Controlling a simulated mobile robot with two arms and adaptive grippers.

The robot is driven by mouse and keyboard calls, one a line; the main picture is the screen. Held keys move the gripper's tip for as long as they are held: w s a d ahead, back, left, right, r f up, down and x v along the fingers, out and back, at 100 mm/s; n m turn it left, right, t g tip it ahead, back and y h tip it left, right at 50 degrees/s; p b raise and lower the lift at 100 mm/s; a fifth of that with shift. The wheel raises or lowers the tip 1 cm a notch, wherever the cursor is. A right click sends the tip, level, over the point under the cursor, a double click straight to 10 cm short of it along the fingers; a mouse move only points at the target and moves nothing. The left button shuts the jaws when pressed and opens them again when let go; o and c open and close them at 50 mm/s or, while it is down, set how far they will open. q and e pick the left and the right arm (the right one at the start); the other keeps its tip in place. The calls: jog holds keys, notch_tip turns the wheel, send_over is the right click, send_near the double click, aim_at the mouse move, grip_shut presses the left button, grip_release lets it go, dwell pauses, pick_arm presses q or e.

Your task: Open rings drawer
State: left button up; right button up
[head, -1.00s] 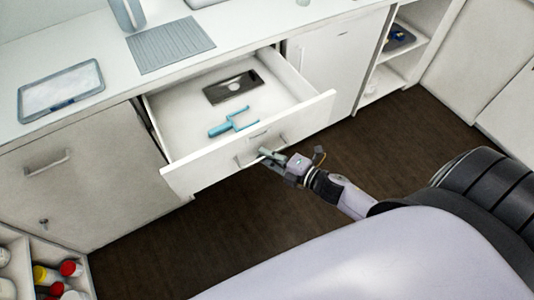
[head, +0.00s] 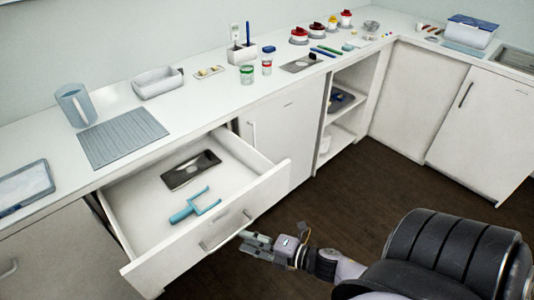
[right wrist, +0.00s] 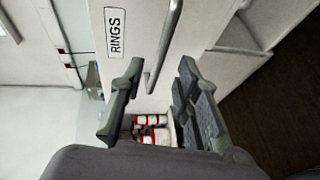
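A white drawer (head: 262,196) stands pulled out below the counter in the head view. Its bar handle (head: 226,231) is on the front. My right gripper (head: 246,238) is just outside the front, a little apart from the handle. In the right wrist view, my right gripper (right wrist: 160,78) is open and empty. A front with the label RINGS (right wrist: 115,32) and a bar handle (right wrist: 168,45) lies ahead of its fingertips. The label cannot be read in the head view. My left gripper is not in view.
A dark flat plate (head: 190,170) and a blue forked tool (head: 195,206) lie in the drawer. A closed cabinet door (head: 285,125) and open shelves (head: 340,125) are to the right. The dark floor (head: 340,205) beside my right gripper is clear.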

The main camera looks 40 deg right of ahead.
jog(key=v, duration=0.6)
jog(key=shift+s, duration=0.2)
jog(key=s+d+f+m+g+h, duration=0.25)
jog(key=f+m, duration=0.25)
jog(key=f, duration=0.6)
jog(key=s+d+f+m+g+h, duration=0.25)
jog(key=f+m, duration=0.35)
jog(key=f, duration=0.5)
jog(key=s+a+f+m+g, duration=0.4)
jog(key=s+f, duration=0.5)
jog(key=s, duration=0.2)
jog(key=s+a+f+m+g+h, duration=0.1)
jog(key=s+a+f+m+g, duration=0.3)
jog(key=s+f, duration=0.5)
jog(key=shift+s+a+m+h, duration=0.3)
jog(key=shift+s+a, duration=0.35)
jog(key=shift+s, duration=0.4)
